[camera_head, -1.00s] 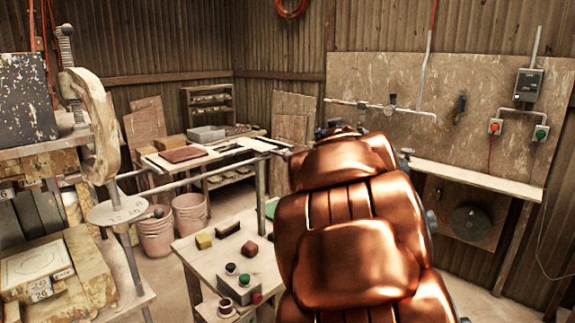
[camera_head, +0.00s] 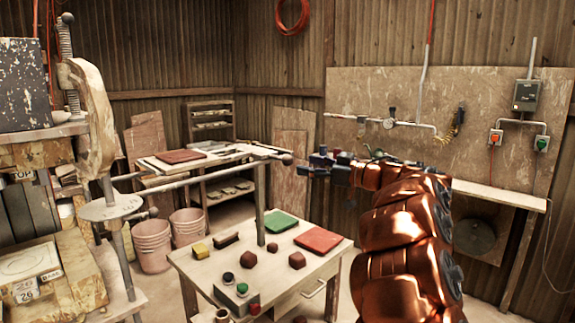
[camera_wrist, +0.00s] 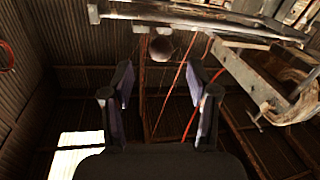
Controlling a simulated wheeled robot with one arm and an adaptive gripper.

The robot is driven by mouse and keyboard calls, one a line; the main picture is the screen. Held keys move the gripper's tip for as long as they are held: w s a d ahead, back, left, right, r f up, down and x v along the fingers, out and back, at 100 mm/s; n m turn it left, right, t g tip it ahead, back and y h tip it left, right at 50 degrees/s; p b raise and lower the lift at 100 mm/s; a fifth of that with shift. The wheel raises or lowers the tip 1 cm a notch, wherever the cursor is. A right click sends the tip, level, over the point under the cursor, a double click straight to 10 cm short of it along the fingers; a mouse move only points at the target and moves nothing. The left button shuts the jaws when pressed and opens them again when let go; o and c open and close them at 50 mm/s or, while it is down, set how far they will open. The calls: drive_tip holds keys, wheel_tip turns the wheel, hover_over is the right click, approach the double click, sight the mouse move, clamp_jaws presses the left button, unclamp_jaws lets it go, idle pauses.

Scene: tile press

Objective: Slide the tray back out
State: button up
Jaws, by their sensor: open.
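The tray (camera_head: 228,156) is a pale flat board on rails, beside the press (camera_head: 98,130) at the left. A red-brown tile (camera_head: 181,156) lies on it. A round dark knob (camera_head: 287,160) stands at the right end of the rail and tray assembly. My gripper (camera_head: 313,163) is just right of the knob, pointing left at about its height. In the wrist view the fingers (camera_wrist: 161,82) are spread with nothing between them. The knob (camera_wrist: 162,48) shows just beyond the fingertips, roughly centred between them, apparently not touched.
A post (camera_head: 260,205) supports the rails near the knob. Below is a small table (camera_head: 205,265) with green and red tiles, several small blocks and a button box. Pink buckets (camera_head: 152,246) stand behind. A wall shelf (camera_head: 500,195) is at the right.

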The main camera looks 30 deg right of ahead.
sight(287, 161)
drive_tip(key=shift+p+x, duration=0.7)
drive_tip(key=shift+x, duration=3.1)
drive_tip(key=shift+c, duration=0.4)
clamp_jaws()
drive_tip(key=shift+r, duration=0.1)
